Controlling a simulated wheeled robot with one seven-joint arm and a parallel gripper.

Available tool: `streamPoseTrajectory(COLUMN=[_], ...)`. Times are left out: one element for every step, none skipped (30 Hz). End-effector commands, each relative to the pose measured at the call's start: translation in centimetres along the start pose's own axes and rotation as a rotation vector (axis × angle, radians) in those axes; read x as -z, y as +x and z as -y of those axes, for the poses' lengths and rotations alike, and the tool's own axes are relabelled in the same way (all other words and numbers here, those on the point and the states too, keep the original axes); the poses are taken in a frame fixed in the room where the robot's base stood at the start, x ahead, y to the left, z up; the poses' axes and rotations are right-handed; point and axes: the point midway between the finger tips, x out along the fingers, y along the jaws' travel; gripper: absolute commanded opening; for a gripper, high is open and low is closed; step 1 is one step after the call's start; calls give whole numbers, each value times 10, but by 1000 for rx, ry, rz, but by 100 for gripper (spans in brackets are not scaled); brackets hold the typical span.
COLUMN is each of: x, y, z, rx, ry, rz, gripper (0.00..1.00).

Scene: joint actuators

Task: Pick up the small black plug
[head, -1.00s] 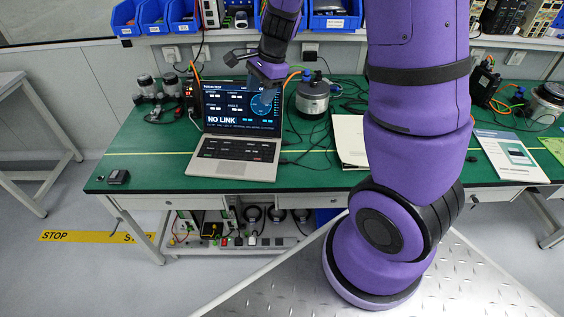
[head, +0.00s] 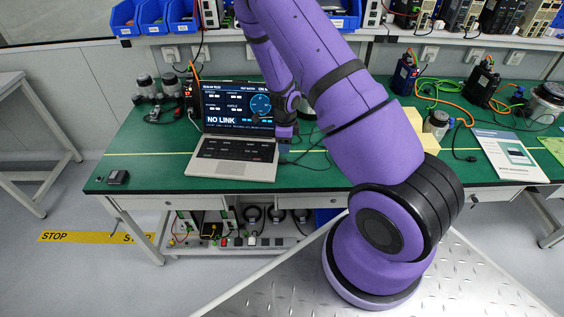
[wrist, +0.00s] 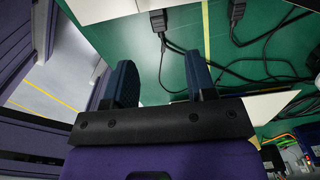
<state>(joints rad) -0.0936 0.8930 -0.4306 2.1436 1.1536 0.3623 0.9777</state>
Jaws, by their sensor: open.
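Two small black plugs on cables lie on the green table (head: 140,165) in the wrist view: one (wrist: 158,19) near the top, close to a pale edge, and another (wrist: 237,10) to its right. I cannot tell which one the task means. My gripper (wrist: 160,62) is open and empty, its two dark blue fingers apart above the table. The first plug appears beyond the gap between the fingers, not touching them. In the head view my gripper (head: 284,146) hangs by the right side of the laptop, and the cable ends near it are too small to make out.
The open laptop (head: 232,160) stands left of my gripper. Several black cables (wrist: 265,68) cross the table. A booklet (head: 508,155) lies at the right, and blue bins (head: 126,16) line the shelf. The table's front left is mostly clear.

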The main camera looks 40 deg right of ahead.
Motion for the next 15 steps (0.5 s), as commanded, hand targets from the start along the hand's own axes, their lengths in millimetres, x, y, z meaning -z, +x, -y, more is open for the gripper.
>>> streamPoseTrajectory(x=[1,1,1,1,0,0,0,0,0,0,0,1,1,1,1], y=[8,13,17,20,22,25,26,28,30,32,34,39,43,48,54], z=[0,0,0,0,0,0,0,0,0,0,0,0,0,0,0], rx=[-2,-2,-1,-1,-1,-2,-2,-1,-1,-1,-1,-1,-2,-3,-2], ry=[0,1,0,-1,0,0,-1,-2,-2,-2,-1,-1,-1,1,0], rz=[0,0,-1,0,1,1,1,0,0,0,0,0,0,0,0], gripper=[51,51,51,51,51,51,51,51,51,51,51,51,51,51,51])
